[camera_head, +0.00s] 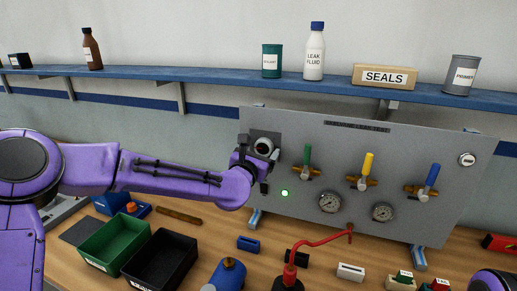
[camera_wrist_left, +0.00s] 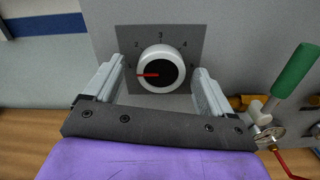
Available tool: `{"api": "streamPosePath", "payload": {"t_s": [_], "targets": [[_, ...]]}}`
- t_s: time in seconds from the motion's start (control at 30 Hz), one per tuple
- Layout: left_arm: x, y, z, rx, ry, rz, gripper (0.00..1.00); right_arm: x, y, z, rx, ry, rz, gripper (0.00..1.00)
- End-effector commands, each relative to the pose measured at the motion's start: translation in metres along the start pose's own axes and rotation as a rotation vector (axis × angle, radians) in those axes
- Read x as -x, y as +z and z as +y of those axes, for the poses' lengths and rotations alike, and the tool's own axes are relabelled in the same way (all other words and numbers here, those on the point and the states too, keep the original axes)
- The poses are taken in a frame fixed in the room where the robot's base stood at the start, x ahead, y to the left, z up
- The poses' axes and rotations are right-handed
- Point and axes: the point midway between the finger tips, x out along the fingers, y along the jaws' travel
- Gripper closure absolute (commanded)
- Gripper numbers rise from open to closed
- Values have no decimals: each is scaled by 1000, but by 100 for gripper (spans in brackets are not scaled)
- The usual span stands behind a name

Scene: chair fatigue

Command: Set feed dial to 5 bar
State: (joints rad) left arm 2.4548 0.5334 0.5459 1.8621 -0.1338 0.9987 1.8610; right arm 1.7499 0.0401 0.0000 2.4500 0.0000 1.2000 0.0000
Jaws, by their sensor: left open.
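The feed dial (camera_wrist_left: 161,69) is a round white knob with a black centre on a dark plate marked 1 to 5. Its red pointer (camera_wrist_left: 147,75) points left, close to the 1 mark. In the head view the dial (camera_head: 263,146) sits at the upper left of the grey panel, partly hidden by my gripper. My left gripper (camera_head: 257,163) is open in front of the dial. In the left wrist view its two fingers stand to the left and right of the knob, with a visible gap on each side. My right gripper is out of view.
The panel (camera_head: 400,140) also carries green (camera_head: 307,155), yellow (camera_head: 368,164) and blue (camera_head: 432,175) valve handles right of the dial, two gauges and a lit green lamp (camera_head: 284,193). Below, the bench holds bins and a red pipe (camera_head: 318,242). A blue shelf (camera_head: 220,74) runs above.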

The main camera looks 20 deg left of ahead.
Motion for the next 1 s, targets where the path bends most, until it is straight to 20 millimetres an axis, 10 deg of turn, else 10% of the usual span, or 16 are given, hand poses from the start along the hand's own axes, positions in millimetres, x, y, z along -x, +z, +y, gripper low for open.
{"api": "streamPosePath", "payload": {"t_s": [0.1, 0.3, 1.0], "targets": [[0, 0, 0, -1, 0, 0, 16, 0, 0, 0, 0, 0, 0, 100], [1, -1, 0, -1, 0, 0, 72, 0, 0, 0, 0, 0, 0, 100], [1, -3, 0, -299, 1, 0, 72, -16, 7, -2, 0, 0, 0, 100]]}}
